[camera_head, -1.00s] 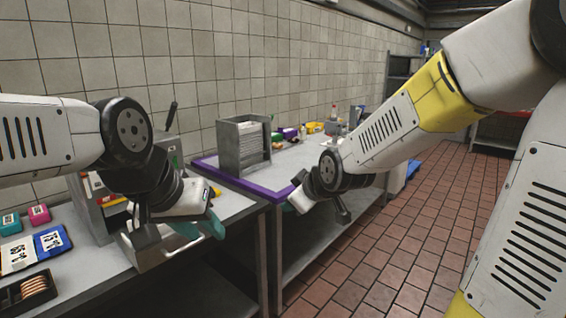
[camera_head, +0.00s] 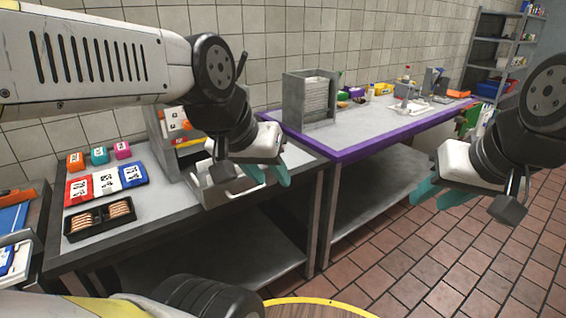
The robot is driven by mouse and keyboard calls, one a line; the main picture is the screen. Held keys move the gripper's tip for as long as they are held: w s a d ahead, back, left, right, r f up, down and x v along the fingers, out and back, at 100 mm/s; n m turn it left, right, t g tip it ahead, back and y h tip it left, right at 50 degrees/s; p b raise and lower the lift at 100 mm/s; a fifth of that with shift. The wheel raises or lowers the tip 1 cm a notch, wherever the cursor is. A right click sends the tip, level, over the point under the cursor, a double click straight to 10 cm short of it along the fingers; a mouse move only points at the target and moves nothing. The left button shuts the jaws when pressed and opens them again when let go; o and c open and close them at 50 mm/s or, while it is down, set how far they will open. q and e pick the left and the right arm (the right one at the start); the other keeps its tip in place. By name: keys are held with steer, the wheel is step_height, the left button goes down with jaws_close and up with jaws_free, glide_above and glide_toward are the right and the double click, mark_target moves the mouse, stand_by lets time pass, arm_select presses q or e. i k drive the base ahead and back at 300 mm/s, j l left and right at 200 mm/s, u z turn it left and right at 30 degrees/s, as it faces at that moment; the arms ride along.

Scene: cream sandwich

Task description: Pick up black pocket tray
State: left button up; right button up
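The black pocket tray (camera_head: 103,227) lies on the left table, near its front edge. It has two pockets, each holding a row of brown round pieces. My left gripper (camera_head: 270,173) has teal fingers that are apart with nothing between them. It hangs over the right end of the left table, well to the right of the tray. My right gripper (camera_head: 440,193) is over the floor at the right, in front of the purple-edged table. Its teal fingers are also apart and empty.
Red, white and blue packs (camera_head: 106,182) lie just behind the tray, with small orange, teal and pink boxes further back. A metal machine (camera_head: 205,185) stands to the right. A grey rack (camera_head: 310,95) is on the purple-edged table (camera_head: 375,148). A blue board lies far left.

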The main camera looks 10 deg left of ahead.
mark_target(103, 223)
steer(key=u, duration=2.1)
steer(key=i+l+u, duration=0.1)
steer(key=i, duration=0.4)
steer(key=i+l, duration=0.25)
steer(key=i, duration=0.25)
steer(key=u, duration=0.05)
